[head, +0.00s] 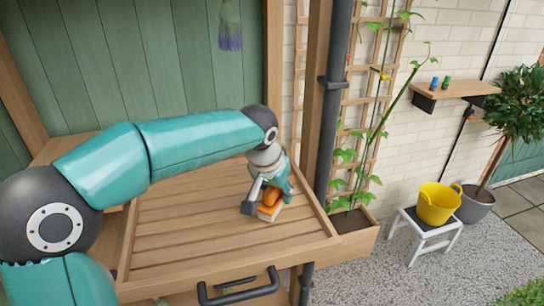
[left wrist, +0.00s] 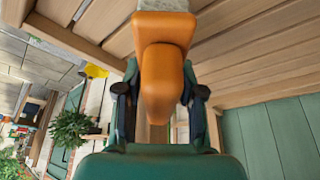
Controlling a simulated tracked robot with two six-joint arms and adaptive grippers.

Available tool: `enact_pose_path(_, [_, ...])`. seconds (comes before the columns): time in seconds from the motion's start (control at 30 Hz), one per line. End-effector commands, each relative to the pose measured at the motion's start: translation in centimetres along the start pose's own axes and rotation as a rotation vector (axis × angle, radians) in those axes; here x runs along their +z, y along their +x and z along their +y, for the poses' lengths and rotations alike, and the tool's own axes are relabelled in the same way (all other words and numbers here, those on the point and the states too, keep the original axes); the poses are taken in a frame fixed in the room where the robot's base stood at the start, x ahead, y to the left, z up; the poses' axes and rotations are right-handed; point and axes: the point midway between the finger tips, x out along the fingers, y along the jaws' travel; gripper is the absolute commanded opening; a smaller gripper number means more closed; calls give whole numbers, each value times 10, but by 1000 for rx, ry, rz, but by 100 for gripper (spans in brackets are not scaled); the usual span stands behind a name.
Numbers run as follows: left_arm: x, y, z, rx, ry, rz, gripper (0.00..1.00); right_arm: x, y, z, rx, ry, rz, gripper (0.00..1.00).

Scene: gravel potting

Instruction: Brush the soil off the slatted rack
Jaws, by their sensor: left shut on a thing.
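The slatted rack (head: 185,225) is a framed wooden tray of slats in the middle of the head view. No soil can be made out on its visible slats. My left gripper (head: 268,201) is shut on the handle, towards the rack's right side, with the brush head down at or just above the slats; contact cannot be told. In the left wrist view, the brush (left wrist: 167,75) sits between the fingers of my left gripper (left wrist: 161,92), with greyish bristles at the top edge. My right gripper is out of view.
A raised frame edge (head: 310,197) borders the rack, with a black handle (head: 240,287) below its front. A dark pipe (head: 335,110) and a planter with a climbing plant (head: 352,235) stand close on the right. A yellow bucket (head: 437,203) sits on a stool farther right.

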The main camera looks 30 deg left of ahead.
Motion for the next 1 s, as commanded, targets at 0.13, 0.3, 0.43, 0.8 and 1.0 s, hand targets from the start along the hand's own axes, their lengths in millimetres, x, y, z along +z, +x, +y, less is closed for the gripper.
enact_pose_path(0.13, [-7, -16, 0, 0, 0, 0, 6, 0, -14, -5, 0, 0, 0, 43])
enact_pose_path(0.3, [-12, -31, 0, 0, -1, 0, 6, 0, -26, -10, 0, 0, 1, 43])
enact_pose_path(0.43, [-16, -40, 0, 0, -1, 1, 6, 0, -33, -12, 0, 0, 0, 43])
enact_pose_path(0.8, [-17, -42, -1, 0, -1, 1, 6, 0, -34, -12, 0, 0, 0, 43])
enact_pose_path(1.0, [-17, -42, -1, 0, -1, 1, 6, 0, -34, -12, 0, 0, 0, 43])
